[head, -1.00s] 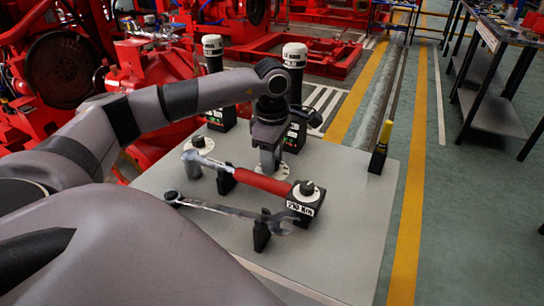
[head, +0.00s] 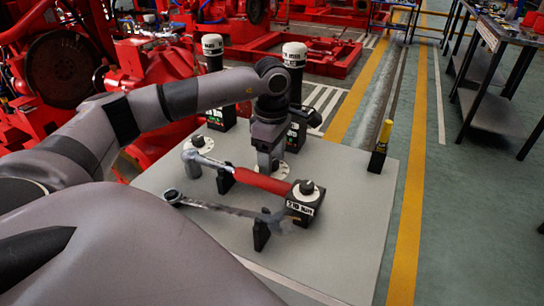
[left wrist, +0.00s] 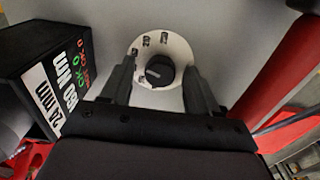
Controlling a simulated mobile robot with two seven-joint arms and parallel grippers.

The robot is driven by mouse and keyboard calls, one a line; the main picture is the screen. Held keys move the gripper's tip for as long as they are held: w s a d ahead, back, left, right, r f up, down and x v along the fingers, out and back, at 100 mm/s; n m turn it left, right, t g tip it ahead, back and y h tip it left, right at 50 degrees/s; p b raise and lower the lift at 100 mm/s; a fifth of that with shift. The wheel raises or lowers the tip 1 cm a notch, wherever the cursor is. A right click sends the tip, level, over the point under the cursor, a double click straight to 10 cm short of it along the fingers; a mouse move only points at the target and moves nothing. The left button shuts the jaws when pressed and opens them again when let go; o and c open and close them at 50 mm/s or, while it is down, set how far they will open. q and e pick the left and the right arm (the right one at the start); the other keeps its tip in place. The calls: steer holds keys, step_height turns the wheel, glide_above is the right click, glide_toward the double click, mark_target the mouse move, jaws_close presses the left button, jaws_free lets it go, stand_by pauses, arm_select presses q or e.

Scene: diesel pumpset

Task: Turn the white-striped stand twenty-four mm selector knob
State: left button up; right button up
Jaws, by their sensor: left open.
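The selector knob (left wrist: 158,72) is round and black with a pale stripe across its top. It sits on a white dial disc (left wrist: 148,47) with small dark labels around it. My left gripper (left wrist: 159,68) is open, pointing down at the dial, with one finger on each side of the knob; I cannot tell whether either finger touches it. In the head view my left gripper (head: 268,158) hides the knob, and only the rim of the disc (head: 286,173) shows. A black box (left wrist: 52,84) labelled 24 mm and 180 Nm stands left of the dial. My right gripper is not in view.
A red-handled wrench (head: 262,181) and a metal spanner (head: 215,207) lie on black holders on the grey table (head: 345,215). A black block with a knob (head: 305,203) stands at the wrench's right end. A yellow-topped black item (head: 380,148) stands at the table's right edge.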

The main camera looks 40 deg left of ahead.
arm_select(q)
step_height(320, 180, up, 7)
steer(key=shift+r+p, duration=0.1)
steer(key=shift+p, duration=0.25)
stand_by(0.5)
